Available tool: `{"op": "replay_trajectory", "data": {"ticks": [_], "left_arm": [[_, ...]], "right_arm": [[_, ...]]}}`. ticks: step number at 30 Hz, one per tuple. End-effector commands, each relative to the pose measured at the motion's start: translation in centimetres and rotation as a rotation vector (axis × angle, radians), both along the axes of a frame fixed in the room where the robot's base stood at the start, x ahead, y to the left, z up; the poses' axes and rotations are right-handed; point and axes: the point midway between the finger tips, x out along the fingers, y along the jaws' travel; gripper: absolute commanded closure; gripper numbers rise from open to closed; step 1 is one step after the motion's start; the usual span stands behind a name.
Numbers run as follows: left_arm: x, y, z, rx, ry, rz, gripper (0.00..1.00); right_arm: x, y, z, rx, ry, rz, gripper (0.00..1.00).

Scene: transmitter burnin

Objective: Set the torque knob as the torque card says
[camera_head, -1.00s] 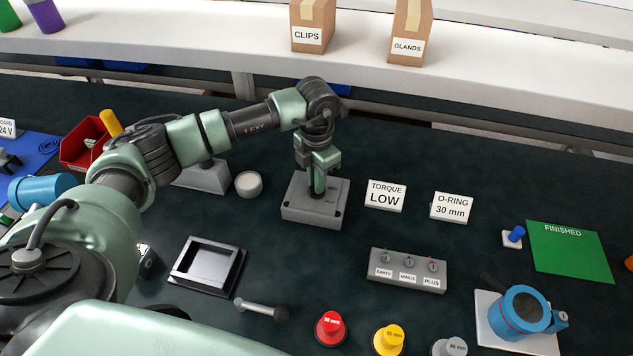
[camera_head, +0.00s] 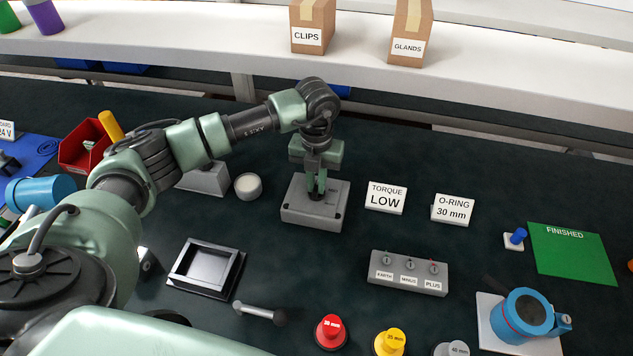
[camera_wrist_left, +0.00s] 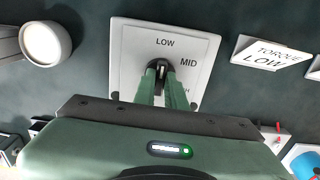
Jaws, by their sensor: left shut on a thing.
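The grey torque box (camera_head: 298,214) stands on the dark bench, and its top in the left wrist view (camera_wrist_left: 128,75) shows the labels LOW, MID and a third one mostly hidden. My left gripper (camera_head: 317,190) points down over the box. In the left wrist view its fingers (camera_wrist_left: 163,80) are shut on the dark torque knob (camera_wrist_left: 161,66). Which label the knob points to is hard to tell. The torque card (camera_head: 385,198) stands right of the box and reads TORQUE LOW. My right gripper is not in view.
A second card (camera_head: 453,209) reads O-RING 30 mm. A white round tub (camera_head: 248,186) stands close left of the box. In front are a black tray (camera_head: 206,267), a grey terminal block (camera_head: 408,273) and a red 30 mm piece (camera_head: 331,331).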

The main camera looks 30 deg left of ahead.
Motion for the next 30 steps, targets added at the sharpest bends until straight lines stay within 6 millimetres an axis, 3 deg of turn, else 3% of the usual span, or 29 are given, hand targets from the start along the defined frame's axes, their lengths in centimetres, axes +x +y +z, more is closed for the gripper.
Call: {"op": "replay_trajectory", "data": {"ticks": [16,17,18,19,30], "left_arm": [[0.18,0.06,0.20,0.000,-0.006,0.025,1.00],[0.18,0.06,0.20,0.000,-0.006,0.025,0.80],[0.17,0.05,0.19,-0.001,-0.005,0.025,0.69],[0.16,0.05,0.18,-0.001,-0.005,0.025,0.66],[0.10,0.02,0.54,0.000,-0.003,0.022,0.66]], "right_arm": [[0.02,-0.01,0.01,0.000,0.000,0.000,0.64],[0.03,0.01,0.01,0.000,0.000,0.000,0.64],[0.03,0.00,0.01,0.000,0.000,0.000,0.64],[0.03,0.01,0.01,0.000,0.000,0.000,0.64],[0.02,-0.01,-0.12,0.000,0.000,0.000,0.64]]}}
